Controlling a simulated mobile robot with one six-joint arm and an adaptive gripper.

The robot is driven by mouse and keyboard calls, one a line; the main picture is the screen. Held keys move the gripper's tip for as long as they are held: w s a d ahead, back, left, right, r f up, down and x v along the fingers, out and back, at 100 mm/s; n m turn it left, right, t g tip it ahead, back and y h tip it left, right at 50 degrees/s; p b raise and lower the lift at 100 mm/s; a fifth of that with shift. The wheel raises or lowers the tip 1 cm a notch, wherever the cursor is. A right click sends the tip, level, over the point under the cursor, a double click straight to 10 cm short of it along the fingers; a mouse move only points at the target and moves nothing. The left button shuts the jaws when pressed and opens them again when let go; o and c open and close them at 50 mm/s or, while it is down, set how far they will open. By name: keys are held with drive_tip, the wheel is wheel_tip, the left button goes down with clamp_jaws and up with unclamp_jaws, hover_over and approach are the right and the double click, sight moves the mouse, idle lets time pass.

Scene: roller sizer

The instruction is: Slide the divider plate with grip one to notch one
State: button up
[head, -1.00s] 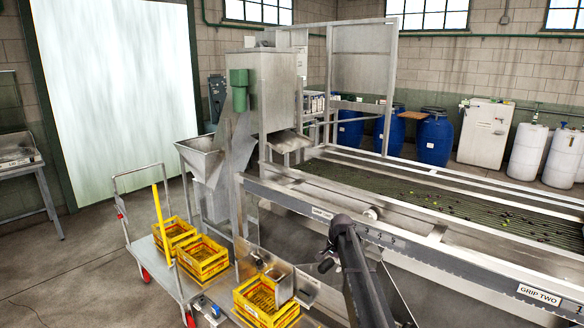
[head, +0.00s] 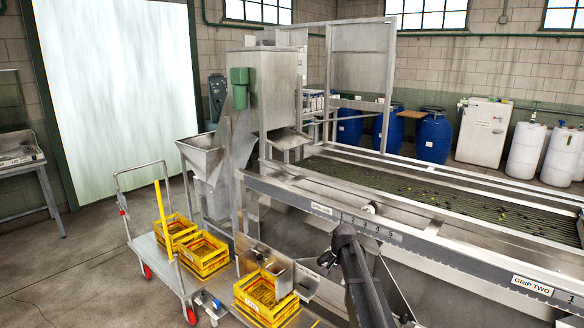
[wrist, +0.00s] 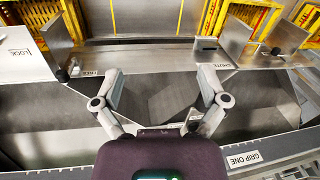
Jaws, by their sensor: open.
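My gripper (wrist: 161,75) is open and empty in the wrist view, its two fingers spread wide over sloped metal chutes. In the head view it (head: 328,259) is small and dark, in front of the sizer's front rail. The GRIP ONE label (wrist: 242,160) is on the rail at the lower right of the wrist view and also shows in the head view (head: 321,209). A scale of numbered notches (head: 365,221) runs right of that label. Upright metal plates (wrist: 237,38) stand beyond the fingers; I cannot tell which is the divider plate with grip one.
Yellow crates (head: 267,297) stand below the sizer's left end, some on a trolley (head: 147,247). The GRIP TWO label (head: 532,285) is farther right on the rail. Olives lie on the roller bed (head: 430,192). Open floor (head: 70,275) is at the left.

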drive_tip(key=s+d+f+n+b, duration=0.1)
drive_tip(key=s+n, duration=0.1)
drive_tip(key=s, duration=0.8)
drive_tip(key=s+f+n+h+b, duration=0.1)
drive_tip(key=s+f+n, duration=0.1)
drive_tip(key=s, duration=0.8)
drive_tip(key=s+d+f+n+g+b, duration=0.1)
drive_tip(key=s+n+b, duration=0.1)
drive_tip(key=s, duration=0.8)
drive_tip(key=shift+d+f+n, duration=0.25)
drive_tip(key=shift+d+n, duration=0.05)
idle(0.5)
